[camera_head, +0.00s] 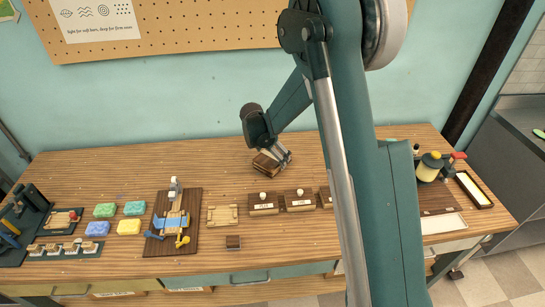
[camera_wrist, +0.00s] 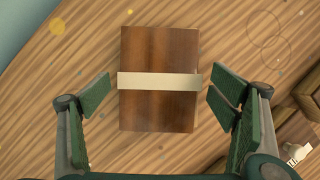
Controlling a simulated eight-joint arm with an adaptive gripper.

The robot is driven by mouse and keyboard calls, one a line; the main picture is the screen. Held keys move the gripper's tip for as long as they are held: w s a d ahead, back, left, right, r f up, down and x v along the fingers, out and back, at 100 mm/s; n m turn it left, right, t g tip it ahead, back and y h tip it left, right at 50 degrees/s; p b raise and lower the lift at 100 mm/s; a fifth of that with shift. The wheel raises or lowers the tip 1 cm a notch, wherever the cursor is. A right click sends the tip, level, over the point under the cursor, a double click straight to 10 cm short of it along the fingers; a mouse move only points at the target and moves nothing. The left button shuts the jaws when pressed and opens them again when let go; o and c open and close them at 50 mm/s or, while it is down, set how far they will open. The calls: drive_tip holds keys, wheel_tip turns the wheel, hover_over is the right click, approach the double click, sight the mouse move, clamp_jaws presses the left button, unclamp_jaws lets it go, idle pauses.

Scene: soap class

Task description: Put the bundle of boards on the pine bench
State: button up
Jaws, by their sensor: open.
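The bundle of boards (camera_head: 267,164) lies on the striped wooden table near the back, a dark brown stack. In the wrist view it is a brown block (camera_wrist: 160,110) with a pale band around its middle. My gripper (camera_head: 281,156) is at the bundle, partly in front of it. In the wrist view my open fingers (camera_wrist: 158,92) are on either side of the bundle, with a gap at each side. A small pale wooden piece (camera_head: 222,215), which looks like the pine bench, stands nearer the front, left of the bundle; its top looks bare.
Wooden boxes with white knobs (camera_head: 263,204) stand in front of the bundle. A dark board with a blue and yellow tool (camera_head: 174,222) is left of the pale piece. Coloured soaps (camera_head: 129,227) lie farther left. A small brown block (camera_head: 233,242) is near the front edge.

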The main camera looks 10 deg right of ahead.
drive_tip(key=v, duration=1)
drive_tip(key=shift+r+p, duration=0.25)
drive_tip(key=shift+p, duration=0.2)
drive_tip(key=shift+s+a, duration=0.1)
drive_tip(key=shift+r, duration=0.1)
drive_tip(key=s+d+r+m+t+y, duration=0.1)
drive_tip(key=s+d+r+m, duration=0.45)
drive_tip(key=s+r, duration=0.4)
drive_tip(key=s+d+r+m+t+y, duration=0.1)
drive_tip(key=s+d+r+m, duration=0.3)
drive_tip(key=s+r+m, duration=0.5)
drive_tip(key=s+d+m+t, duration=0.1)
drive_tip(key=s+m, duration=0.5)
drive_tip(key=s, duration=0.6)
drive_tip(key=s+d+m+t+y, duration=0.1)
drive_tip(key=s+d+m, duration=0.2)
drive_tip(key=s, duration=0.9)
drive_tip(key=m, duration=0.3)
drive_tip(key=shift+s+d+f, duration=0.15)
drive_tip(key=shift+s+d, duration=0.05)
drive_tip(key=shift+d, duration=0.2)
